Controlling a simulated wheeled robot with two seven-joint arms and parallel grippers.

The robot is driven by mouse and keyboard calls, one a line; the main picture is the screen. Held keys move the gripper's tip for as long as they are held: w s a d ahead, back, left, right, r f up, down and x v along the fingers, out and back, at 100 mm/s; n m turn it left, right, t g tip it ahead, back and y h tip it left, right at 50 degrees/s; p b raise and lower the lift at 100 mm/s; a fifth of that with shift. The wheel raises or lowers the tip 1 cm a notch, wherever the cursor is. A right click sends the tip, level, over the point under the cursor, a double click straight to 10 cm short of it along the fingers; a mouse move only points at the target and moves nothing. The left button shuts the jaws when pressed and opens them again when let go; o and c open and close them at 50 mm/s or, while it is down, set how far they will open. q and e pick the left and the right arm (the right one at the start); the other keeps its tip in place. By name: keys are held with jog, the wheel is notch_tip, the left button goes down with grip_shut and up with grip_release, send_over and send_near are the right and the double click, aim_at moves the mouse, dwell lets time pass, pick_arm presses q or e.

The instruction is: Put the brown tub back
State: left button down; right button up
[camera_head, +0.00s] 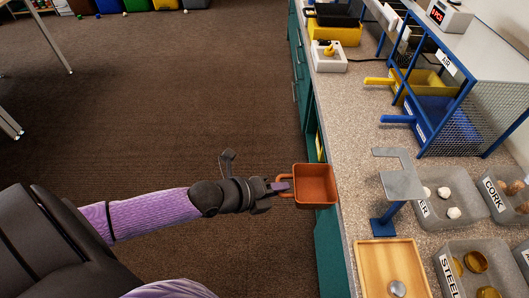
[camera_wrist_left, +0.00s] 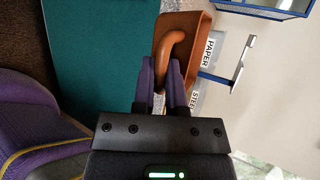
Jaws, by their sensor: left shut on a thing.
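The brown tub (camera_head: 316,187) is an open, empty-looking box with a loop handle, at the counter's front edge in the head view. My left gripper (camera_head: 284,186) is shut on its handle from the left. In the left wrist view the tub (camera_wrist_left: 185,24) lies beyond the fingers, and its curved handle (camera_wrist_left: 177,37) runs between the purple fingertips of my left gripper (camera_wrist_left: 164,75). The tub appears upright; I cannot tell whether it touches the counter. My right gripper is not in view.
A blue mesh rack (camera_head: 466,112) on the counter (camera_head: 350,135) holds a yellow tub (camera_head: 428,84) and a blue tub (camera_head: 437,112). A grey stand (camera_head: 402,186), a wooden tray (camera_head: 365,268) and labelled grey bins, including cork (camera_head: 497,196) and steel (camera_head: 449,277), stand nearer. Open floor lies left.

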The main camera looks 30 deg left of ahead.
aim_at(333, 190)
pick_arm(q)
jog(key=w+d, duration=0.2)
jog(key=d, duration=0.2)
jog(key=shift+w+d, duration=0.15)
jog(key=shift+w, duration=0.25)
jog(key=shift+w+d, duration=0.45)
jog(key=shift+d, duration=0.2)
jog(key=shift+w+d, duration=0.45)
jog(key=shift+d, duration=0.2)
jog(key=shift+w+d, duration=0.5)
jog(key=shift+d, duration=0.2)
jog(key=shift+w+d+f, duration=0.15)
jog(key=shift+w+d, duration=0.5)
jog(key=shift+d, duration=0.35)
jog(key=shift+w+d+b, duration=0.45)
jog(key=shift+w+d, duration=0.25)
jog(key=shift+d, duration=0.35)
jog(key=shift+w+d, duration=0.1)
jog(key=shift+d, duration=0.05)
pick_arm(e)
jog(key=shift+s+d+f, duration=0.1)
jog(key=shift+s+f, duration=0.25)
